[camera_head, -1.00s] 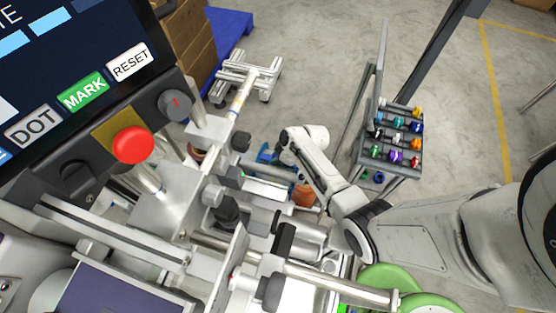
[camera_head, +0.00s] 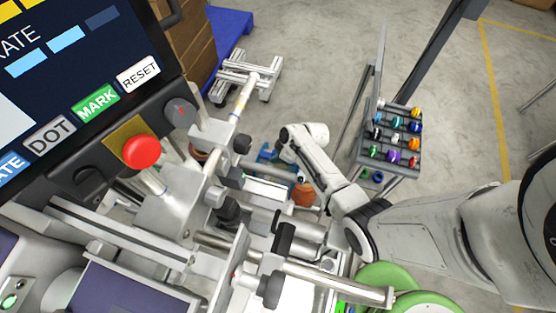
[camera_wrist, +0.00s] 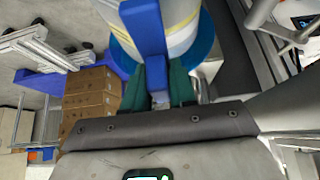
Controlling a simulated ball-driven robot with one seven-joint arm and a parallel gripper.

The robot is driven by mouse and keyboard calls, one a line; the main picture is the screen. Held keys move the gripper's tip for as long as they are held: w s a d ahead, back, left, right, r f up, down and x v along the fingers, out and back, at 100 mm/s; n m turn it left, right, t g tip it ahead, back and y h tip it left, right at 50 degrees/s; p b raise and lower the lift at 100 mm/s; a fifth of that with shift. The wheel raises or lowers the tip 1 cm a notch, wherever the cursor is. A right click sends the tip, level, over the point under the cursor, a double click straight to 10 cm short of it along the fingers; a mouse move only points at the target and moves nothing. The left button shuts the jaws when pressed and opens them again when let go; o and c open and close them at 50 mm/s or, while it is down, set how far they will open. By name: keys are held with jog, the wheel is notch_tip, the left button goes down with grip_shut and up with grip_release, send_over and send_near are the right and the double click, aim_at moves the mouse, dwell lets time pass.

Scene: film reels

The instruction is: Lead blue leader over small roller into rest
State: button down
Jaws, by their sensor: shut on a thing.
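The blue leader (camera_wrist: 145,30) is a blue strip that runs down the wrist view to my gripper. My gripper (camera_wrist: 157,90) has dark green fingers and is shut on the strip's lower end. A large roll (camera_wrist: 180,25) with white and yellow bands and a blue rim shows behind the strip; I cannot tell whether they touch. In the head view my fingers are not clear; a small blue patch (camera_head: 267,155) shows beside my arm's bent end. I cannot single out the small roller or the rest among the machine's metal parts.
The machine with rollers and bars (camera_head: 240,200) fills the lower left. A console (camera_head: 100,110) with a red button (camera_head: 141,152) overhangs it. Cardboard boxes (camera_wrist: 92,95) show in the wrist view. Open floor lies beyond.

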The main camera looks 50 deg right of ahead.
jog(key=shift+r+p, duration=0.8)
jog(key=shift+r, duration=0.25)
dwell(0.4)
jog(key=shift+a+r, duration=0.1)
jog(key=shift+r, duration=0.25)
jog(key=s+a+r+p, duration=0.1)
jog(key=a+r, duration=0.2)
jog(key=r, duration=0.7)
dwell(1.4)
jog(key=shift+f, duration=0.1)
jog(key=shift+s+a, duration=0.3)
jog(key=shift+a, duration=0.5)
jog(key=shift+s+a, duration=0.3)
jog(key=shift+a, duration=0.5)
jog(key=shift+s+a, duration=0.3)
jog(key=shift+a, duration=0.5)
jog(key=shift+a, duration=0.1)
